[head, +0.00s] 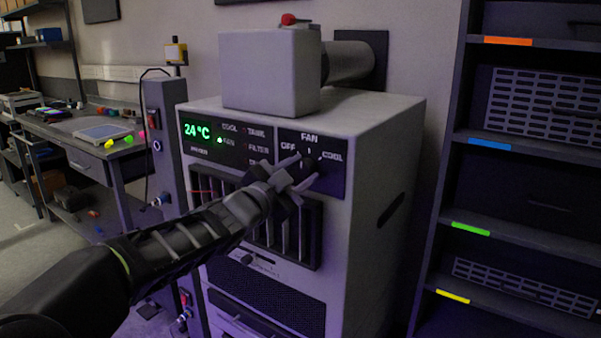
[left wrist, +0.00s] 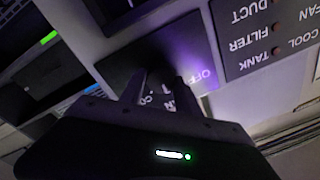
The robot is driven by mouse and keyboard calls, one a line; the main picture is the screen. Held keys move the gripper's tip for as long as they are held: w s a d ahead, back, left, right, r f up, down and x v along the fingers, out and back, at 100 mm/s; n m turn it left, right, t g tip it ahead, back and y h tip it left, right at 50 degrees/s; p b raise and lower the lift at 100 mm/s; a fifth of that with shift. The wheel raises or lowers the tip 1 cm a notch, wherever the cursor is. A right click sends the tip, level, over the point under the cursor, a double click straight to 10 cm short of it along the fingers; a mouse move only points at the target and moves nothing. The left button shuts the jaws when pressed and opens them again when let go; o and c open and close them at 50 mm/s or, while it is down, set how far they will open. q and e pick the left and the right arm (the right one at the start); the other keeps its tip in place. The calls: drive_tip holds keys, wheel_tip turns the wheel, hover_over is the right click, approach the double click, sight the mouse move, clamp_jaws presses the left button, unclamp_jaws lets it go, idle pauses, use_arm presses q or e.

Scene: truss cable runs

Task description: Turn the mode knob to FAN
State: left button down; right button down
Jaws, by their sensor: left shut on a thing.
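The mode knob (head: 308,162) is a small dark knob on a dark panel (head: 335,182) marked OFF, FAN and COOL, on the front of a grey cabinet unit. FAN is at the top, OFF at the left, COOL at the right. My left gripper (head: 300,173) is shut on the knob, its fingers partly covering it. A small pale mark shows below the FAN label; I cannot tell whether it is the knob's pointer. In the left wrist view the gripper's fingers (left wrist: 158,90) straddle the dark knob, close to the panel. My right gripper is not in view.
A green display (head: 196,131) reads 24 °C beside indicator labels, with a pale light near FAN. Vent louvres (head: 262,225) lie just below the knob panel. A shelf rack (head: 447,160) stands to the right and a workbench (head: 65,130) to the left.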

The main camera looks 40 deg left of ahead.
use_arm(q)
drive_tip(key=c, duration=0.9)
unclamp_jaws()
drive_tip(key=s, duration=0.7)
drive_tip(key=shift+s+d+f+p, duration=0.25)
drive_tip(key=shift+s+p, duration=0.15)
